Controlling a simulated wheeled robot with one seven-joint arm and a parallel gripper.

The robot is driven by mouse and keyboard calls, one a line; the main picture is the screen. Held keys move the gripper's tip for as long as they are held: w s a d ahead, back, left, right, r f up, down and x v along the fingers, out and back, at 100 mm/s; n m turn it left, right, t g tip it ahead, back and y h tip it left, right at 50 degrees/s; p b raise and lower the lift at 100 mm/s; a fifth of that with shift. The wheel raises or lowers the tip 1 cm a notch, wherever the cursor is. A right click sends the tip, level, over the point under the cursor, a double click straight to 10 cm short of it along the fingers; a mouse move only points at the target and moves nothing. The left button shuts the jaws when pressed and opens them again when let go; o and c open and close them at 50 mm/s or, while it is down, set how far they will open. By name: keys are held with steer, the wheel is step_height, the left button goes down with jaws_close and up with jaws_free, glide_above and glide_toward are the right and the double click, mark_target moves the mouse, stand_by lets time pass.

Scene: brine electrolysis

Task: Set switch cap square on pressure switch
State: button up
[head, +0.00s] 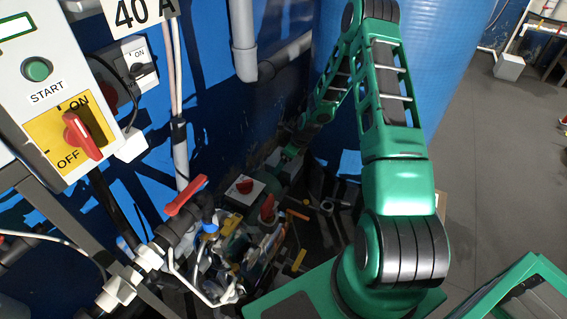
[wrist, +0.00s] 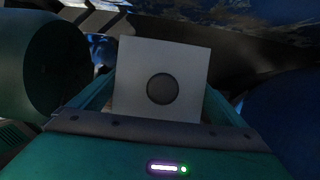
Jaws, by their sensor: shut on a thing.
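A pale square piece with a dark round spot in its face, which looks like the switch cap (wrist: 132,62), sits between the fingers of my gripper (wrist: 158,100) in the wrist view. The gripper is shut on it, and the cap's face looks roughly square to the gripper. In the head view my arm reaches down into the dark corner by the blue wall, and the gripper end is small and shadowed there. I cannot tell which item is the pressure switch, or whether the cap touches anything.
A cluttered heap of tools and fittings (head: 240,255) lies below the pale box. A pipe valve with a red lever (head: 186,195) stands left of it. A switch panel (head: 50,95) is at the left. A large blue tank (head: 440,60) stands behind my arm. Grey floor (head: 490,150) is open at the right.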

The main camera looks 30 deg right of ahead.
steer(key=shift+f, duration=0.25)
steer(key=o, duration=0.8)
steer(key=shift+o, duration=0.2)
steer(key=v, duration=1)
steer(key=shift+s+r, duration=0.1)
steer(key=shift+r, duration=0.2)
